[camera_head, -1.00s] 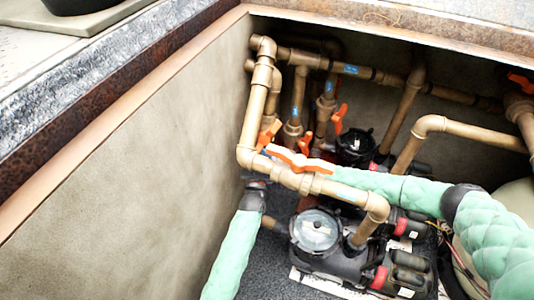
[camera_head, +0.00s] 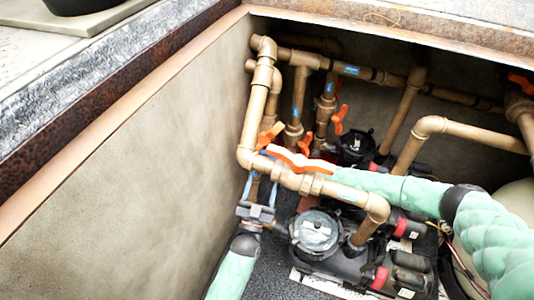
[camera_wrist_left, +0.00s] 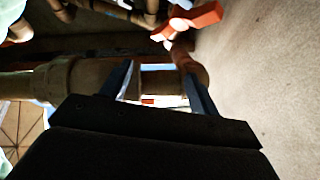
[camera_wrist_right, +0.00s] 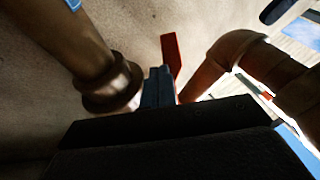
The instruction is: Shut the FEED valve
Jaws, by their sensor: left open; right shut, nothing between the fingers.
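Several orange valve handles show on the brass pipes in the head view. No FEED label is readable. My left gripper (camera_head: 261,182) is open below the front pipe elbow, its blue fingers pointing up on either side of a brass pipe stretch. In the left wrist view an orange handle (camera_wrist_left: 190,20) lies beyond the fingertips.
The concrete pit wall (camera_head: 130,170) stands close left of my left gripper. A pump with a clear round lid (camera_head: 316,230) is to its right, and a second pump (camera_head: 357,146) is farther back. Brass pipes (camera_head: 405,110) crowd the back. Dark floor shows at the bottom.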

